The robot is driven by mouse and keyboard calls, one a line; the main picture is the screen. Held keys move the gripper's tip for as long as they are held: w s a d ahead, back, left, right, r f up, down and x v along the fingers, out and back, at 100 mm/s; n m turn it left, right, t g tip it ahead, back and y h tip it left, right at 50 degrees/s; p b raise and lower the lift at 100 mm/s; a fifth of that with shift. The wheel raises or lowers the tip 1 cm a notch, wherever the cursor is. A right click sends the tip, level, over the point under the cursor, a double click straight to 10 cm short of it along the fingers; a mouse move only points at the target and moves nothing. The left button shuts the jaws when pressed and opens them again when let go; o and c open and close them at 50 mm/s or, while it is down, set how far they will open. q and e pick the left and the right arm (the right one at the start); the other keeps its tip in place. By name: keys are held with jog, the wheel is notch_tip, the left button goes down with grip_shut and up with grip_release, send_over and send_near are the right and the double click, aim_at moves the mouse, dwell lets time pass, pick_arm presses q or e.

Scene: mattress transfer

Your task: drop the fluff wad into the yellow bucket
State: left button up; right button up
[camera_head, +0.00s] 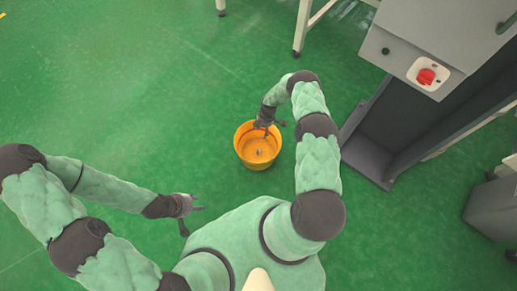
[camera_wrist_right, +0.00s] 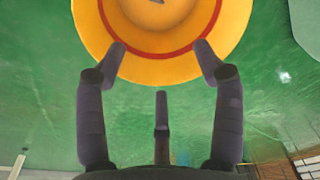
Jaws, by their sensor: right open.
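The yellow bucket (camera_head: 244,139) stands on the green floor in the head view. It also fills the top of the right wrist view (camera_wrist_right: 160,68). A small greyish thing (camera_head: 259,152) lies inside on its bottom, perhaps the fluff wad; it is too small to tell. Its edge shows at the top of the right wrist view (camera_wrist_right: 157,1). My right gripper (camera_head: 274,129) is over the bucket's upper right rim, open and with nothing between its fingers (camera_wrist_right: 160,50). My left gripper (camera_head: 194,219) is away to the lower left of the bucket, fingers apart and empty.
A grey machine (camera_head: 440,50) with a red switch (camera_head: 426,77) stands to the right, its dark base near my right arm. White table legs (camera_head: 301,30) are at the top. A grey box (camera_head: 495,208) is at the far right. The floor left of the bucket is clear.

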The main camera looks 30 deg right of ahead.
notch_tip(320, 180, up, 7)
jog(key=shift+d+r, duration=0.15)
jog(key=shift+d, duration=0.25)
jog(key=shift+s, duration=0.1)
dwell(0.3)
